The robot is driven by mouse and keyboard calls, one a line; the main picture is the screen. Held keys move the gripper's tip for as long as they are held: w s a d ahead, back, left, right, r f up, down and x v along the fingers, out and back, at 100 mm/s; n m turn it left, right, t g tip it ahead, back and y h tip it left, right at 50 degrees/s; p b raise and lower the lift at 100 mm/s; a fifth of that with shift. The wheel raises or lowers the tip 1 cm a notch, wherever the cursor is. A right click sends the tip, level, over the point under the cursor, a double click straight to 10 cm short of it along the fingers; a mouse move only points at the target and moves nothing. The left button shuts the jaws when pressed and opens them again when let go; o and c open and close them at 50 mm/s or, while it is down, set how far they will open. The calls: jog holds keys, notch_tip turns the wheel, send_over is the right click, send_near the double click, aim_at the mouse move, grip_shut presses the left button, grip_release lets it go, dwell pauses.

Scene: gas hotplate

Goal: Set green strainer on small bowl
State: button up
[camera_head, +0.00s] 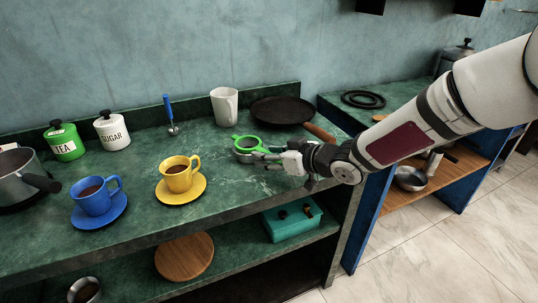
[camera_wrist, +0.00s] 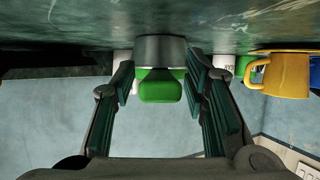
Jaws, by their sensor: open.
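The green strainer (camera_head: 247,144), a green ring with a grey middle, is on the green counter, left of my gripper (camera_head: 266,158). In the wrist view, which is upside down, a green part of the strainer (camera_wrist: 160,86) and a grey round body (camera_wrist: 160,48) against the counter show between my two fingers (camera_wrist: 160,70). The fingers are open on either side, with a gap visible around the green part. I cannot tell whether the grey body belongs to the strainer. A small metal bowl (camera_head: 85,291) is on the lower shelf at the bottom left, partly cut off.
A yellow cup (camera_head: 179,175) on a saucer and a blue cup (camera_head: 95,197) stand left of the strainer. A white pitcher (camera_head: 225,106) and dark pan (camera_head: 283,109) stand behind; the pan's wooden handle (camera_head: 319,132) is near my gripper. A larger metal bowl (camera_head: 411,178) is on the right shelf.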

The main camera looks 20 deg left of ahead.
jog(key=s+d+r+m+t+h, duration=0.1)
jog(key=d+r+m+h, duration=0.2)
jog(key=d, duration=0.9)
jog(key=s+d+r+m+t+h, duration=0.15)
jog(key=d+r+h, duration=0.3)
jog(key=d, duration=0.85)
jog(key=s+d+r+m+t+h, duration=0.1)
jog(key=d+r+m+t+h, duration=0.3)
jog(key=d, duration=0.8)
jog(key=s+d+m+g+h, duration=0.25)
jog(key=s+d, duration=0.25)
jog(key=s, duration=0.3)
jog(key=s+d+m+g+h, duration=0.25)
jog(key=s+d, duration=0.25)
jog(key=s, duration=0.3)
jog(key=s+a+m+g+y, duration=0.15)
jog(key=s+g+y, duration=0.3)
jog(key=s, duration=1.25)
notch_tip(320, 180, up, 17)
jog(key=t+p, duration=0.3)
jog(key=p, duration=1.3)
jog(key=shift+w+h, duration=0.3)
jog(key=shift+h, duration=0.1)
